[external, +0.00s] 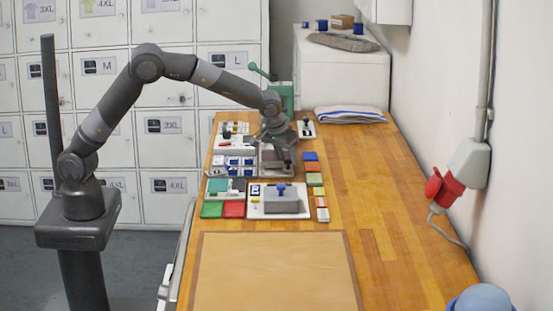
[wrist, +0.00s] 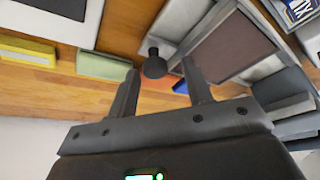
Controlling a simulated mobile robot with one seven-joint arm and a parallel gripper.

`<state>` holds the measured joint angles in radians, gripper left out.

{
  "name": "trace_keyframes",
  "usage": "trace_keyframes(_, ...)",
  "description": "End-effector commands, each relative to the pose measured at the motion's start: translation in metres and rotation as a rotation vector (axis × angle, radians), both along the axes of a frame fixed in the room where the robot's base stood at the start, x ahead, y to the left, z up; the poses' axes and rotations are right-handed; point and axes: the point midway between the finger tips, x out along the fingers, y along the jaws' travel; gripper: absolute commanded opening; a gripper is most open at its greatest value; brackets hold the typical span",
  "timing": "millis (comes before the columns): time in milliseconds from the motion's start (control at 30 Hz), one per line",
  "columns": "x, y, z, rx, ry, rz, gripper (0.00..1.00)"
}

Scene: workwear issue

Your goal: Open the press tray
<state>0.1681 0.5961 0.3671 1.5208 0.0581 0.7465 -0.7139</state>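The press tray appears to be the grey-framed tray with a flat brown inside (wrist: 232,44); its frame also shows in the external view (external: 270,174), partly hidden by my gripper. My gripper (external: 288,163) points down over the tray's right side. In the wrist view my gripper's two fingers (wrist: 160,69) are spread apart, with the knob between or just beyond their tips. I cannot tell whether the fingers touch it. The knob is not clear in the external view.
A green press with a lever (external: 283,94) stands behind the tray. Blue-and-white compartments (external: 235,165) lie left of it. A row of coloured blocks (external: 314,180) runs close on the right. A white plate with a grey block (external: 281,203) lies in front. The right of the bench is clear.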

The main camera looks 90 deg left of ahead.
Motion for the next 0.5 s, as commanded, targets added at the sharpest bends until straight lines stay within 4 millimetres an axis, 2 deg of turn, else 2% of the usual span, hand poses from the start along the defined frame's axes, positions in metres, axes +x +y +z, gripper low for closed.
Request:
trace_keyframes(267, -0.001, -0.001, 0.004, 0.000, -0.001, 0.000, 0.46)
trace_keyframes(367, -0.004, -0.004, 0.016, -0.001, -0.002, -0.001, 0.46)
trace_keyframes(500, -0.011, -0.012, 0.041, 0.000, -0.004, -0.002, 0.46)
